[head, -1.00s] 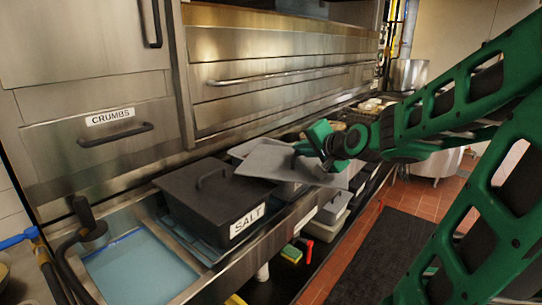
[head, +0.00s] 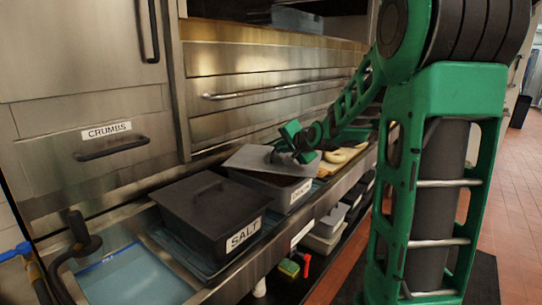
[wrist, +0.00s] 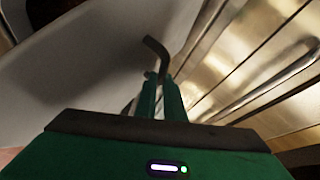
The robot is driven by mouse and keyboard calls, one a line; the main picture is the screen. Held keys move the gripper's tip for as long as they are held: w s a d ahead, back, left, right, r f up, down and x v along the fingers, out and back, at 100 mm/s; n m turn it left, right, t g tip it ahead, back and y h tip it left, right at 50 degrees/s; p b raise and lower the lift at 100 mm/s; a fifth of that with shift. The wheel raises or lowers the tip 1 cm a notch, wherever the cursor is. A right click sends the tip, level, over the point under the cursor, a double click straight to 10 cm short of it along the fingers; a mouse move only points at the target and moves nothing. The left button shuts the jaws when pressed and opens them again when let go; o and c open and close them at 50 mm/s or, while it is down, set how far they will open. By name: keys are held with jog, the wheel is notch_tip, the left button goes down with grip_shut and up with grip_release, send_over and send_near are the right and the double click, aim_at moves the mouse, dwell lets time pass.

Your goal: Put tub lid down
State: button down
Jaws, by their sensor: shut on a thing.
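The tub lid (head: 258,160) is a flat grey plate with a dark handle. My gripper (head: 287,152) is shut on that handle at the lid's right side. In the wrist view the fingers (wrist: 160,98) close on the bent dark handle (wrist: 156,50), with the grey lid (wrist: 70,70) filling the left. A dark strip of the tub shows in front of the lid. I cannot tell whether the lid touches the tub.
A dark lidded tub marked SALT (head: 208,215) stands just left and nearer. A blue-bottomed basin (head: 135,275) lies at the front left. A board with pale bagels (head: 340,157) is to the right. The steel oven front (head: 260,95) rises behind. Grey bins (head: 325,230) sit below the counter.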

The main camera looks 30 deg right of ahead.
jog(key=w, duration=0.4)
jog(key=shift+d, duration=0.2)
jog(key=shift+f, duration=1.7)
jog(key=shift+f, duration=0.1)
jog(key=c, duration=1.8)
grip_release()
jog(key=shift+c, duration=0.2)
jog(key=v, duration=1.2)
